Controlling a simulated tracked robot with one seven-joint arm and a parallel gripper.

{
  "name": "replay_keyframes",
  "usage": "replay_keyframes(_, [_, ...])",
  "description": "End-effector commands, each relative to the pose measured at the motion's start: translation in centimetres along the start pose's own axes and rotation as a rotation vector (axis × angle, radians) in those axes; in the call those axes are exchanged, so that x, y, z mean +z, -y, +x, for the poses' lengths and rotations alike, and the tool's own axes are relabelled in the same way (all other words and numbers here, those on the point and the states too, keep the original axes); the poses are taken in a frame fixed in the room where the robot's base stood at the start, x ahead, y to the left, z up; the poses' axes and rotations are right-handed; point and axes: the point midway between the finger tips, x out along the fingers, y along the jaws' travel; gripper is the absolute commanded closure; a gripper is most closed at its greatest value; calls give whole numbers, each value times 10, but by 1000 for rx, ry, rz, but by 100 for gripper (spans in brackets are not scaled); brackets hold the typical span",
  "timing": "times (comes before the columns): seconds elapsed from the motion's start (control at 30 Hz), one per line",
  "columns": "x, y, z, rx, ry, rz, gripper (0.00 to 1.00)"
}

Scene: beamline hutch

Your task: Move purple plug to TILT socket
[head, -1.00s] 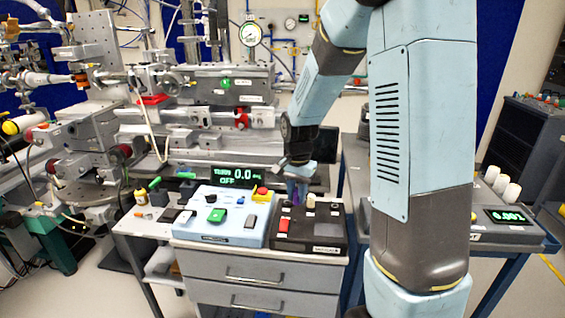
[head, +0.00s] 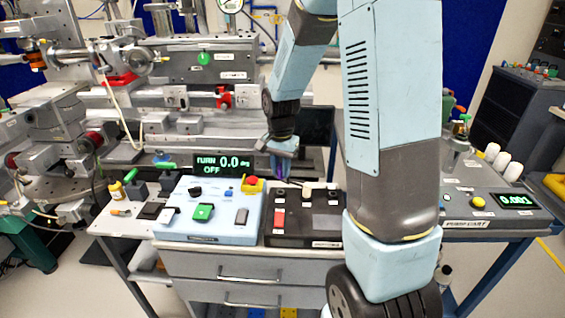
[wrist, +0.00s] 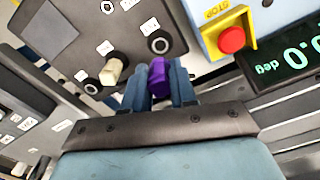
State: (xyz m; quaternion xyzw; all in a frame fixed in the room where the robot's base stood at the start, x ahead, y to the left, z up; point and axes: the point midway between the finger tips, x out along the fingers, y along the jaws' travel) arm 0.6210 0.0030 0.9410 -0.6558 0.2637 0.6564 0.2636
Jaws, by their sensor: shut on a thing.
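My gripper (wrist: 161,90) is shut on the purple plug (wrist: 160,74), which sits between the two blue-grey fingers in the wrist view. In the head view my gripper (head: 279,172) hangs with it above the back left edge of the black box (head: 328,208). In the wrist view the black box (wrist: 74,28) carries several dark round sockets with small white labels. One socket (wrist: 158,42) lies just beyond the plug, another (wrist: 107,6) farther off. A beige plug (wrist: 114,70) stands on the box beside my gripper. The label words are too small to read, so I cannot tell which is TILT.
A light blue control box (head: 218,229) stands left of the black box, with a red stop button (head: 252,182) close to my gripper. A display (head: 222,164) is behind it. Another panel with white knobs (head: 492,151) stands at the right.

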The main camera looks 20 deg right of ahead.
Motion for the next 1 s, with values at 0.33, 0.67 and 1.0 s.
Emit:
replay_keyframes(0.33, [2,1,28,1,2,-3,100])
replay_keyframes(0.67, [2,1,44,1,1,-2,100])
replay_keyframes(1.0, [1,1,45,0,0,-2,100])
